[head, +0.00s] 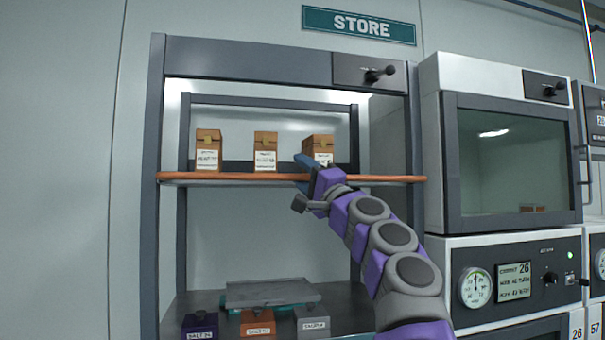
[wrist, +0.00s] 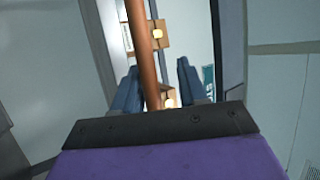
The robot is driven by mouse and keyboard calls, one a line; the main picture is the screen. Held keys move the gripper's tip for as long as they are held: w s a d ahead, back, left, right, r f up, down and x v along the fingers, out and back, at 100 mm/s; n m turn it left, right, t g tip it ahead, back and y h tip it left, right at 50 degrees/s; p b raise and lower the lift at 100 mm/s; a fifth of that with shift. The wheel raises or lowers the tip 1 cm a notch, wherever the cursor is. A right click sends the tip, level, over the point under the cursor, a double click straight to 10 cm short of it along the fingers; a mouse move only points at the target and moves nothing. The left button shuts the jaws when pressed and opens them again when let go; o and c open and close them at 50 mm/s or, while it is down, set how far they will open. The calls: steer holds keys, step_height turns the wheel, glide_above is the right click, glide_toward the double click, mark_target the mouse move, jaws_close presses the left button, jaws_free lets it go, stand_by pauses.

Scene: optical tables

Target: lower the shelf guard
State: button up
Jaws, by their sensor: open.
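The shelf guard appears to be the orange bar (head: 228,177) running level across the front of the upper shelf in the STORE cabinet. In the wrist view the bar (wrist: 143,55) runs lengthwise, between the two blue fingers. My gripper (head: 304,164) is at the bar, right of its middle, with its fingers open. In the wrist view my gripper (wrist: 160,88) has one finger on each side of the bar, nearer the left one. I cannot tell whether either finger touches it. My arm hides a short part of the bar in the head view.
Brown labelled boxes stand behind the bar: left (head: 208,151), middle (head: 265,150) and right (head: 318,148), the last close behind my gripper. A black lever (head: 380,74) is on the cabinet top. Below are a grey plate (head: 270,292) and labelled blocks. A glass-fronted unit (head: 510,155) adjoins on the right.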

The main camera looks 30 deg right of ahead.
steer(key=shift+s+d+f, duration=0.2)
steer(key=shift+s+f, duration=0.05)
steer(key=shift+s, duration=0.1)
steer(key=shift+b+v, duration=0.7)
steer(key=shift+v, duration=0.9)
steer(key=v, duration=1.3)
steer(key=shift+s+a, duration=0.15)
